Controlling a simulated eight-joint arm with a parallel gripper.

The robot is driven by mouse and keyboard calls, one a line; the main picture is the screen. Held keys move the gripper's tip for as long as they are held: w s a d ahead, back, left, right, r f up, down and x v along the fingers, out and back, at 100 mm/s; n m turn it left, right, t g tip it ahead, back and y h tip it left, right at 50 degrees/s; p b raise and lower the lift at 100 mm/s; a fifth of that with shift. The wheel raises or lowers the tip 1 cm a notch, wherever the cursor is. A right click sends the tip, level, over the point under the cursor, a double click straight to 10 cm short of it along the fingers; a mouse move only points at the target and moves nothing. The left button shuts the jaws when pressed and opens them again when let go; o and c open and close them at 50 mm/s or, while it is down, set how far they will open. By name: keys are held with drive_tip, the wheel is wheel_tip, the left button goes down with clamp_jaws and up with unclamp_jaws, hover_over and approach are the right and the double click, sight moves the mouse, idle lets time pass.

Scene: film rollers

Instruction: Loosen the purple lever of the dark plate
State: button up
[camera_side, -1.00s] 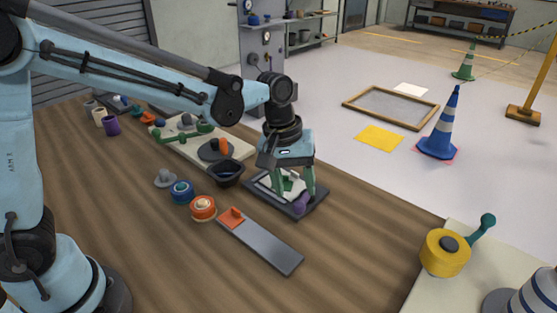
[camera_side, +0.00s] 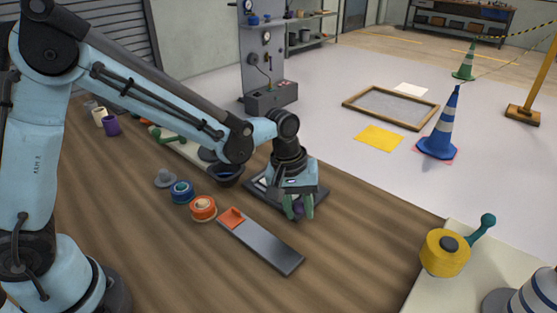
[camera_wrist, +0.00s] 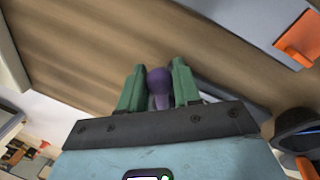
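The dark plate (camera_side: 256,196) lies on the wooden bench, largely hidden under my gripper in the side view. Its purple lever (camera_side: 298,209) shows at the plate's near right end, between my green fingers. In the wrist view the lever's round purple knob (camera_wrist: 159,78) fills the gap between the two fingers. My gripper (camera_side: 299,208) points down at the lever, and in the wrist view its fingers (camera_wrist: 159,84) appear closed on both sides of it. The lever's pivot is hidden by the gripper body.
A grey strip with an orange block (camera_side: 262,246) lies in front of the plate. The bench right of my gripper is clear.

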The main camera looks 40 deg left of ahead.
clamp_jaws()
drive_tip(key=shift+w+d+n, duration=0.25)
drive_tip(key=shift+d+n, duration=0.2)
drive_tip(key=shift+n, duration=0.35)
drive_tip(key=shift+w+d+n, duration=0.25)
drive_tip(key=shift+d+n, duration=0.2)
drive_tip(key=shift+n, duration=0.35)
drive_tip(key=w+d+n, duration=0.1)
drive_tip(key=n, duration=0.1)
drive_tip(key=shift+w+d+n+t+y, duration=0.15)
drive_tip(key=shift+n+t+y, duration=0.15)
drive_tip(key=shift+t+y, duration=0.1)
drive_tip(key=w+n, duration=0.1)
drive_tip(key=w+d+n, duration=0.1)
drive_tip(key=n, duration=0.1)
drive_tip(key=shift+y, duration=0.3)
drive_tip(key=shift+w+d+n+y, duration=0.15)
drive_tip(key=shift+w+n, duration=0.35)
drive_tip(key=shift+n, duration=0.45)
drive_tip(key=shift+w+d+n+y, duration=0.15)
drive_tip(key=shift+w+n, duration=0.3)
drive_tip(key=shift+n, duration=0.5)
drive_tip(key=shift+a, duration=0.1)
